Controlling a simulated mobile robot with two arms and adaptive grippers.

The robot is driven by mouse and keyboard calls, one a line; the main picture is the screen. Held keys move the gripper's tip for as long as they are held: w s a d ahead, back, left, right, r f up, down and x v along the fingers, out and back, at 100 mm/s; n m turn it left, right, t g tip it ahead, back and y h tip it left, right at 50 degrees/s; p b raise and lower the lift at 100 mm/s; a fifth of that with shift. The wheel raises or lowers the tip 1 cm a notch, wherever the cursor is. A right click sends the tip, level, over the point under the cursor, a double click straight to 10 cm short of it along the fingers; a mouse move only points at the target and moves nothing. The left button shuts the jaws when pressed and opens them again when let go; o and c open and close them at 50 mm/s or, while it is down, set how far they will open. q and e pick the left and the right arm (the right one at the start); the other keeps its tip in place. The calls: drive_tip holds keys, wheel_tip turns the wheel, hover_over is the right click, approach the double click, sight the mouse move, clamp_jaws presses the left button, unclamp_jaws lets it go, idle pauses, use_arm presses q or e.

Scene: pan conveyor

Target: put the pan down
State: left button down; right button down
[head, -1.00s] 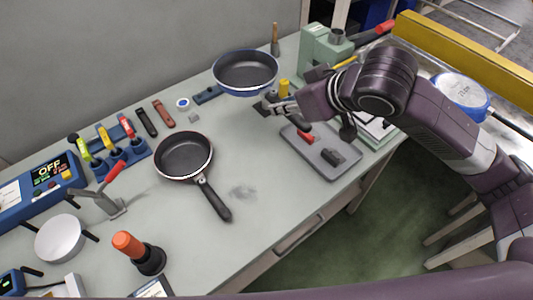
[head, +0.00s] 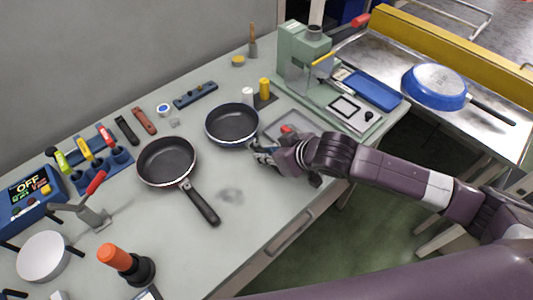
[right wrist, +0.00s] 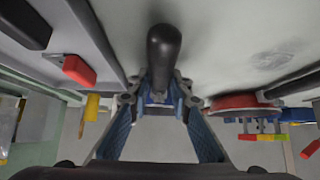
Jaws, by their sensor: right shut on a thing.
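A dark pan with a blue outside (head: 231,124) is at the middle of the workbench in the head view, upright and roughly level. My right gripper (head: 260,151) is at its near right side, shut on its handle. The black handle (right wrist: 163,55) shows between the fingers in the right wrist view; in the head view the gripper hides most of it. I cannot tell whether the pan's base touches the bench (head: 250,205). My left gripper is not in view.
A red-rimmed pan (head: 166,160) lies just left of the blue one. A grey tray (head: 300,124) is at the right, partly behind my gripper. White and yellow cylinders (head: 264,87) stand behind. Another blue pan (head: 436,83) lies upside down at far right. Bench is bare in front.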

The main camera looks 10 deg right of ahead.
drive_tip(key=shift+a+f, duration=0.1)
drive_tip(key=c, duration=2.2)
unclamp_jaws()
drive_tip(key=shift+f, duration=0.2)
drive_tip(key=o, duration=0.4)
drive_tip(key=shift+o, duration=0.2)
